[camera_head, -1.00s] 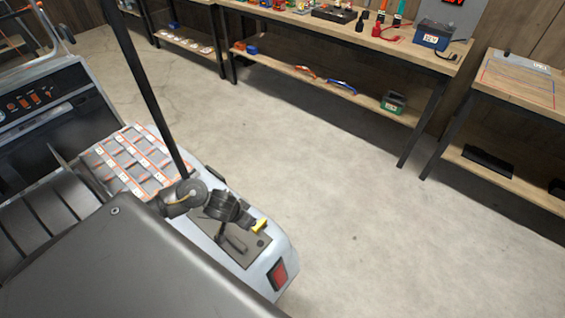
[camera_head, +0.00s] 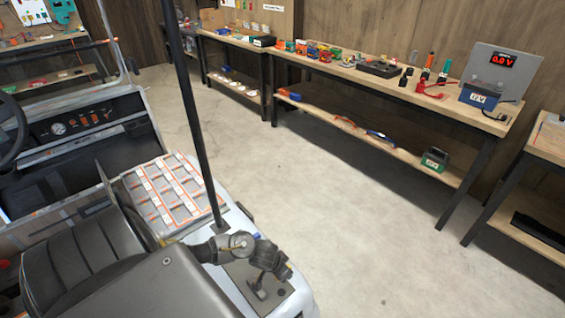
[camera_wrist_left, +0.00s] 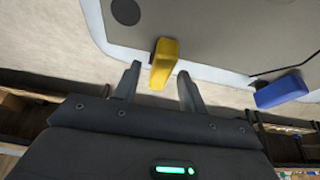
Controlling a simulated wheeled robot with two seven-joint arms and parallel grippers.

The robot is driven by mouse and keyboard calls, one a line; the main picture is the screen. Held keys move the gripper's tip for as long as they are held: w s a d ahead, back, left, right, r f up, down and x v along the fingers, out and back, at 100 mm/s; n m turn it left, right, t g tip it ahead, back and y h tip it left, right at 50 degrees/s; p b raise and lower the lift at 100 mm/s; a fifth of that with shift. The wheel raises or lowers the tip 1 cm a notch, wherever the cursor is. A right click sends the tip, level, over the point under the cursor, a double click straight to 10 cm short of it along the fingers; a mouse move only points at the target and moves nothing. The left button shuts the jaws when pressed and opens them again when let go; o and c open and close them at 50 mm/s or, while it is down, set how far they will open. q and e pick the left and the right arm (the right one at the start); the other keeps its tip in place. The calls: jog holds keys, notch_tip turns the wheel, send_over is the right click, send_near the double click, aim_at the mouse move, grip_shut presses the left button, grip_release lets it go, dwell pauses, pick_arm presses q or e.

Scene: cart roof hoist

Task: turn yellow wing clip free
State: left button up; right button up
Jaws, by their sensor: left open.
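The yellow wing clip (camera_wrist_left: 163,63) stands out from the edge of a grey panel (camera_wrist_left: 215,30) in the left wrist view. My left gripper (camera_wrist_left: 159,82) is open, with one finger on each side of the clip's outer end. I cannot tell whether either finger touches it. In the head view my left gripper (camera_head: 285,268) is at the cart's rear corner, and the clip is mostly hidden or too small to make out there. A blue clip (camera_wrist_left: 282,90) sits farther right on the panel edge. My right gripper is not in view.
A dark post (camera_head: 195,110) rises from the cart close to my left arm. A tray of grey cells (camera_head: 168,188) lies beside it.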

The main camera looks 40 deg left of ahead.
pick_arm(q)
jog(key=shift+f, duration=0.15)
jog(key=shift+c, duration=0.3)
grip_shut()
